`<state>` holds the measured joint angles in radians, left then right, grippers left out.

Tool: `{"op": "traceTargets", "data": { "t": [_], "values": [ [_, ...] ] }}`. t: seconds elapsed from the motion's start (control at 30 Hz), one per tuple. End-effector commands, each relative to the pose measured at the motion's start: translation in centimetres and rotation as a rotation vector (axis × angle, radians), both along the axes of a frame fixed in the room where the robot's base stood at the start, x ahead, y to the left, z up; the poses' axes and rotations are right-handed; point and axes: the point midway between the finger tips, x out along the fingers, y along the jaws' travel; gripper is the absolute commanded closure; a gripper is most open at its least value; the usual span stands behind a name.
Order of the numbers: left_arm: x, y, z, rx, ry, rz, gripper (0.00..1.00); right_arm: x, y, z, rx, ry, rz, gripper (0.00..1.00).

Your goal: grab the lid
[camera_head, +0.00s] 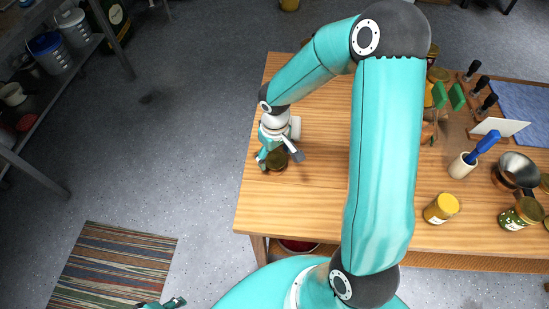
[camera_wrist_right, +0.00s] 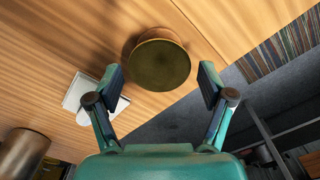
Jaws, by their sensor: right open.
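A round dark olive lid (camera_wrist_right: 162,65) sits on top of a short jar near the left edge of the wooden table; the jar's brown side shows behind it. In the head view the lid (camera_head: 277,158) is partly covered by my right gripper (camera_head: 279,155). My right gripper is open, with one finger on either side of the lid; the right wrist view shows gaps between the fingers (camera_wrist_right: 163,82) and the lid's rim. Part of my left gripper (camera_head: 162,304) shows at the bottom edge of the head view; its jaws are unclear.
The wooden table (camera_head: 316,123) is clear around the jar, except for a white square object (camera_wrist_right: 80,95) beside it. A yellow-lidded jar (camera_head: 441,208), a cup with a blue-handled tool (camera_head: 463,166) and a metal pan (camera_head: 517,170) stand farther right. A striped rug (camera_head: 113,266) lies on the floor.

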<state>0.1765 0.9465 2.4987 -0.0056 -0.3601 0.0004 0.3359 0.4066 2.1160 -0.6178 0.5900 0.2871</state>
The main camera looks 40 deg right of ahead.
Motion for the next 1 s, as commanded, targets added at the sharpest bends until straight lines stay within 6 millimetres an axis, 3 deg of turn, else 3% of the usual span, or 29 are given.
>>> {"op": "traceTargets", "data": {
  "t": [1.0],
  "values": [
    [-0.02,0.0,-0.94,0.0,0.0,0.0,0.6,-0.02,-0.07,-0.44,-0.001,0.0,0.0,0.19]
  ]
}}
